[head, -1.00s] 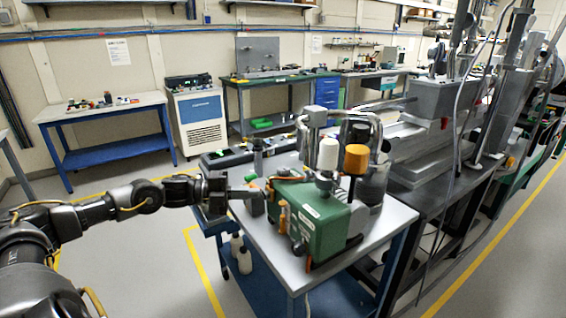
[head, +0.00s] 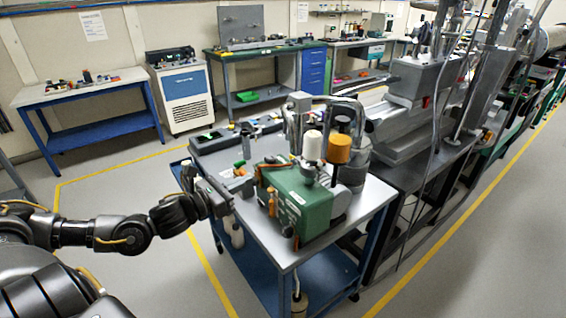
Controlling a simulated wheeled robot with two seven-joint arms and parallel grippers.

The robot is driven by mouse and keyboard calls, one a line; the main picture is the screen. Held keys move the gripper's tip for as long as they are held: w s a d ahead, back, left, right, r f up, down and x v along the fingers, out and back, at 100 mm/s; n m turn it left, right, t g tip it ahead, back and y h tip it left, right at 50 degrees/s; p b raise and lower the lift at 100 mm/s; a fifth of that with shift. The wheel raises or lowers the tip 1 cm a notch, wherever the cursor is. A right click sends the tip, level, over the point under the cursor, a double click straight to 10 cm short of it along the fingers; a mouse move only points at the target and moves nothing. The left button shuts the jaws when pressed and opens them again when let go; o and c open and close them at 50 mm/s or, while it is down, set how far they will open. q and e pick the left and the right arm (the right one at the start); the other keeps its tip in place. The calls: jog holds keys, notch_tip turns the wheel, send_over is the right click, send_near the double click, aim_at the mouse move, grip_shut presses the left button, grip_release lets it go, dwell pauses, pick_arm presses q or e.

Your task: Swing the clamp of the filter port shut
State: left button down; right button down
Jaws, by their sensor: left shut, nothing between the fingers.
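A green pump unit (head: 300,205) stands on a grey-topped blue cart (head: 285,258). A white cylinder (head: 312,146) and an orange-capped one (head: 340,150) rise from its top. A small orange part (head: 272,204) sits on its left face, and a thin orange piece (head: 268,165) lies along its upper left edge. I cannot tell for sure which part is the filter port's clamp or how it stands. My left gripper (head: 243,186) is shut and empty, just left of the pump, above the cart's left edge. Whether it touches anything is unclear. My right gripper is not in view.
A dark tray (head: 208,143) with small items lies at the cart's far end. Bent metal pipes (head: 290,125) stand behind the pump. The beamline bench (head: 400,180) closes off the right side. Floor left of the cart is clear.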

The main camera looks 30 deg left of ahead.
pick_arm(q)
jog(key=shift+w+r, duration=0.1)
jog(key=shift+w, duration=0.05)
jog(key=p, duration=0.6)
send_near(292, 157)
jog(key=x, duration=0.5)
jog(key=shift+w, duration=0.3)
jog(key=shift+w+d+f, duration=0.15)
jog(key=shift+w+f, duration=0.1)
jog(key=shift+w, duration=0.3)
jog(key=shift+f, duration=0.1)
